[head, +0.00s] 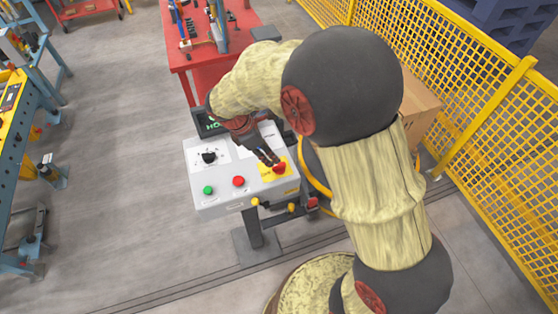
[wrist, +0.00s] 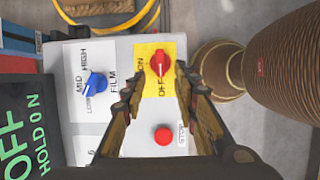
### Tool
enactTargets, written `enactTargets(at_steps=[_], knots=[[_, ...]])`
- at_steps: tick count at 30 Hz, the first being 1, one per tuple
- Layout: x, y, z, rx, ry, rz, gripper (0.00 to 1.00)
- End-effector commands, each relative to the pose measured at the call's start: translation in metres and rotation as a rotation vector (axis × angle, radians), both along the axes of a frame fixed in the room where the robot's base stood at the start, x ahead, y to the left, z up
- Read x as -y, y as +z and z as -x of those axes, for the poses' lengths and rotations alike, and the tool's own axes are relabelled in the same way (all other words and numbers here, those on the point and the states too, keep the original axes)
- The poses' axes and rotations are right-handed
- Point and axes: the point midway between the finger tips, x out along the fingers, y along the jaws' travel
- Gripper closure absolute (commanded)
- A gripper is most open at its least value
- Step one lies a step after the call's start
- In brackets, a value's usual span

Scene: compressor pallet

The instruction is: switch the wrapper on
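The wrapper's control box (head: 225,200) is a grey panel on a post. A red rotary switch (wrist: 160,63) sits on a yellow plate (wrist: 172,46) marked ON and OFF; it also shows at the panel's right in the head view (head: 279,168). Its handle lies upright in the wrist view, with its white mark towards OFF. My gripper (wrist: 157,80) is open, its two fingers apart on either side of the switch's lower part. I cannot tell whether they touch it. A dark display (wrist: 28,130) reads OFF and HOLD ON in green.
A green button (head: 208,190) and a black knob (head: 209,157) are on the panel's left. A red table (head: 190,58) stands behind; a yellow mesh fence (head: 470,95) is right.

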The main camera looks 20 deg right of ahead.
Motion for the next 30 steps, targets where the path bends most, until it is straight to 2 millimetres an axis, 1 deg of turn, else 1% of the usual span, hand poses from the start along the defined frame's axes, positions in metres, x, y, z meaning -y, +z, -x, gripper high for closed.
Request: enactTargets(at_steps=[5, 12, 15, 21, 28, 30], knots=[[0.007, -0.017, 0.001, -0.008, 0.006, 0.0, 0.7], [0.021, -0.051, 0.002, -0.007, 0.004, 0.0, 0.7], [0.026, -0.062, 0.001, -0.006, 0.004, 0.0, 0.7], [0.03, -0.071, 0.001, -0.003, 0.004, -0.002, 0.7], [0.03, -0.071, 0.001, -0.003, 0.004, -0.002, 0.7], [0.03, -0.071, 0.001, -0.003, 0.004, -0.002, 0.74]])
